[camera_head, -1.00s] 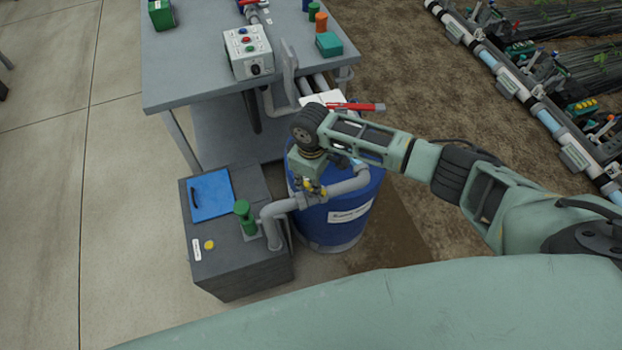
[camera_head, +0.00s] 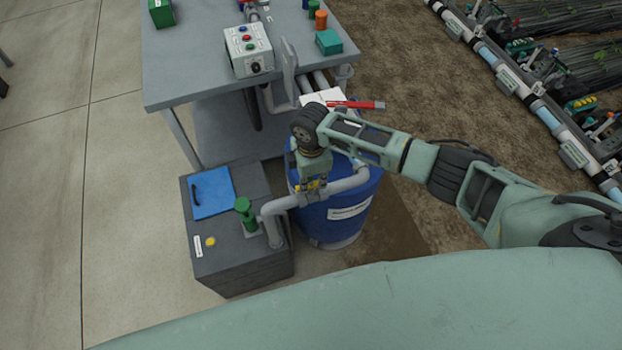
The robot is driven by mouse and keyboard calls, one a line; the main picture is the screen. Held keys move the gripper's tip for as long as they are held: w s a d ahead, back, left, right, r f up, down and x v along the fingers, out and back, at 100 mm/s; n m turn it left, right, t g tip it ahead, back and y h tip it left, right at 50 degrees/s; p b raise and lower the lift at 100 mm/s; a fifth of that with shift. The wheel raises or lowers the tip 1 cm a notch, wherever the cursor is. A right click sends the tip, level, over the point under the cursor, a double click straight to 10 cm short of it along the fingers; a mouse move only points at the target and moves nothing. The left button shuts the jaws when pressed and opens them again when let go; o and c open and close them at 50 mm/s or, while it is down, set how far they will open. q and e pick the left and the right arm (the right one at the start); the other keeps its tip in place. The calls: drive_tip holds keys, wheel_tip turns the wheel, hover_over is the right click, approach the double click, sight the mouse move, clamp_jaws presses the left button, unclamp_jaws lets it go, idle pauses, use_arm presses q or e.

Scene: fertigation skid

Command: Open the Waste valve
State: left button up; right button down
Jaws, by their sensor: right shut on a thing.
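A valve with a yellow handle (camera_head: 306,186) sits on the grey pipe (camera_head: 346,184) that joins a dark grey box to a blue drum. My right gripper (camera_head: 312,188) points down at this valve from above and is shut on the yellow handle. The gripper and wrist cover most of the valve, so the handle's exact angle is hard to tell. The white label (camera_head: 349,209) on the drum is too small to read. My left gripper is not in view.
The blue drum (camera_head: 335,230) stands beside the dark grey box (camera_head: 235,262), which has a blue lid and a green-topped fitting (camera_head: 245,212). A grey bench (camera_head: 190,65) with a control box (camera_head: 248,50) stands behind.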

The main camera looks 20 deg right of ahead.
sight(311, 184)
drive_tip(key=shift+n, duration=0.4)
drive_tip(key=c, duration=1.7)
unclamp_jaws()
drive_tip(key=shift+r, duration=0.1)
wheel_tip(311, 184, up, 12)
drive_tip(key=shift+f, duration=0.1)
